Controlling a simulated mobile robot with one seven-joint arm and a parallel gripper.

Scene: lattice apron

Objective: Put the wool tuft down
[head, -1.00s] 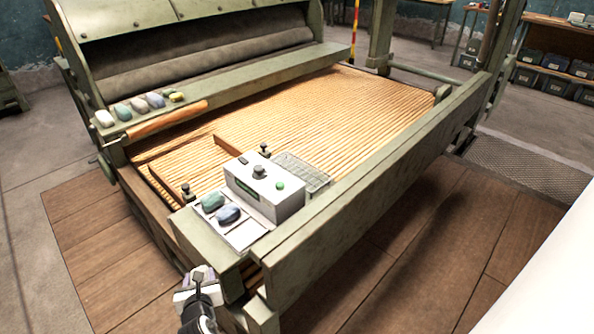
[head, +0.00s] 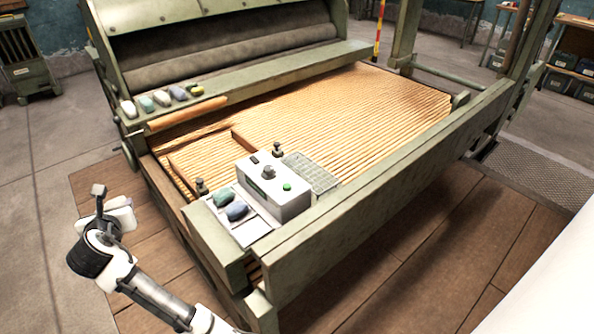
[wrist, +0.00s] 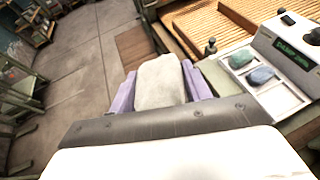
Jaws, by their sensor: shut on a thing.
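My gripper (wrist: 158,72) is shut on a pale grey-white wool tuft (wrist: 160,88), which sits between its two purple fingers in the wrist view. In the head view my gripper (head: 100,198) is raised at the left, clear of the machine's near left corner; the held tuft cannot be made out surely there. A white tray (head: 250,232) on that corner holds a green tuft (head: 222,197) and a blue tuft (head: 237,211). These tufts also show at the right of the wrist view.
Several tufts (head: 161,98) lie in a row on the green rail (head: 300,68) behind, near a wooden roller handle (head: 187,114). Open floor lies to the left.

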